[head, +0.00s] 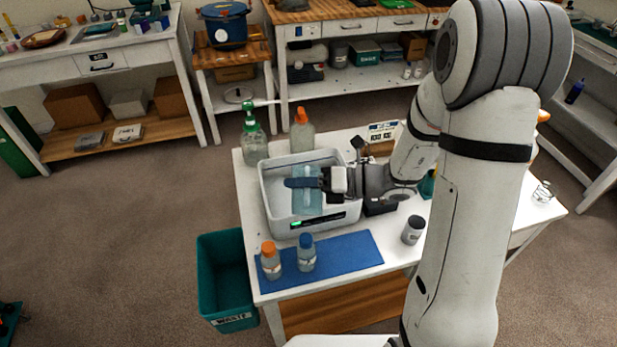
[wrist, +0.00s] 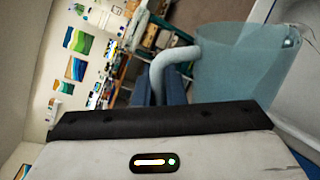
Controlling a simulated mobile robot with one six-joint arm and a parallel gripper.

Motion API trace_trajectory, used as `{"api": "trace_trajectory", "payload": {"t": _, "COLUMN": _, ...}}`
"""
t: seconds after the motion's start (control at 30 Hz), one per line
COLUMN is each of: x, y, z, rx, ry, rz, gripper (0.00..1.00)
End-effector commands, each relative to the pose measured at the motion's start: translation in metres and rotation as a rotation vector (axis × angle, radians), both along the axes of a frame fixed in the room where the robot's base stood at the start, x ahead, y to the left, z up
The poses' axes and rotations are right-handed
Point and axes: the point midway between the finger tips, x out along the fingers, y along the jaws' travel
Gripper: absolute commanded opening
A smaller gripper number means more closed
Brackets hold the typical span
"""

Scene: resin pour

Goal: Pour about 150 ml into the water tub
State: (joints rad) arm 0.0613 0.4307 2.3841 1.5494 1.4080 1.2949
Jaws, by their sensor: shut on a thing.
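The water tub, taken to be the pale grey open tub (head: 270,207), stands on the white table in the head view. A dark display strip (head: 318,222) with a green light is at its front. My gripper (head: 305,183) is over the tub, shut on the handle of a translucent pale blue jug (head: 308,205). In the wrist view the jug (wrist: 245,65) is on the right, its handle (wrist: 165,70) by the blue fingers (wrist: 173,92). The jug looks tilted well over on its side. I cannot make out its liquid level or any stream.
Clear bottles with a green top (head: 254,140) and an orange top (head: 302,130) stand behind the tub. Two small bottles (head: 270,262) (head: 306,255) stand on a blue mat (head: 350,250) in front. A grey cup (head: 412,230) is to the right. A teal bin (head: 225,270) stands front left.

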Motion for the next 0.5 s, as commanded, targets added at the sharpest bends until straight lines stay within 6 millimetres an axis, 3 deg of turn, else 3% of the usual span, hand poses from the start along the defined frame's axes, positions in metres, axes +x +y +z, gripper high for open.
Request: {"api": "trace_trajectory", "payload": {"t": 0.5, "x": 0.0032, "y": 0.0004, "z": 0.0005, "rx": 0.000, "ry": 0.043, "rz": 0.001, "gripper": 0.00}}
